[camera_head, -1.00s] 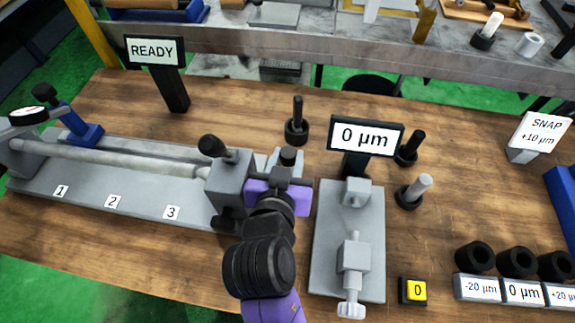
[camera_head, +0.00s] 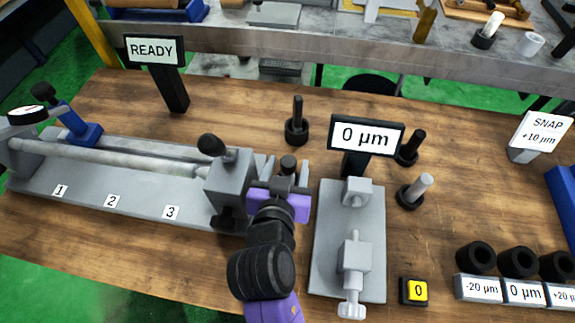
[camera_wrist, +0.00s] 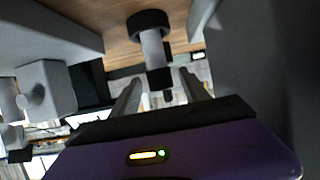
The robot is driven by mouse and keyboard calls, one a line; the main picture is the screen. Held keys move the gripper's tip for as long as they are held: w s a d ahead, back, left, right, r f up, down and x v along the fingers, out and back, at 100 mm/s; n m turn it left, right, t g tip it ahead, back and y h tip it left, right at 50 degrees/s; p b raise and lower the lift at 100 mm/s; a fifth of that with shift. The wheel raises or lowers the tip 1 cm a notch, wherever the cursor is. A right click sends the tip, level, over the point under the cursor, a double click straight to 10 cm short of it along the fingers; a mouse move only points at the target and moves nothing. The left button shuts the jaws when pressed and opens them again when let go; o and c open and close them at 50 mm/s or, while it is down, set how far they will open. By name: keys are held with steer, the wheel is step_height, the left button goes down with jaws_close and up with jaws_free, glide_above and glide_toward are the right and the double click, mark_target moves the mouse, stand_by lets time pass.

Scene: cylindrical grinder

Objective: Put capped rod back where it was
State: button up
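The capped rod (camera_wrist: 155,50) is a grey rod with a dark cap, seen in the wrist view with a black ring-shaped base around its table-side end. In the head view only its dark cap (camera_head: 288,164) shows, between the fingers; the rest is hidden by my gripper. My gripper (camera_head: 284,178) is right of the grinder's headstock, its fingers on either side of the rod. In the wrist view my gripper (camera_wrist: 160,88) appears open, with gaps between the rod and both fingers.
The grey grinder headstock (camera_head: 228,188) stands close left. The gauge plate (camera_head: 332,258) lies close right under the 0 µm display (camera_head: 366,136). A black stand with a dark post (camera_head: 297,125) stands behind my gripper. Another stand holds a light pin (camera_head: 420,187). The READY sign (camera_head: 153,51) is back left.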

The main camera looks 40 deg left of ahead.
steer(key=shift+r, duration=0.15)
steer(key=v, duration=1.2)
steer(key=shift+s, duration=0.1)
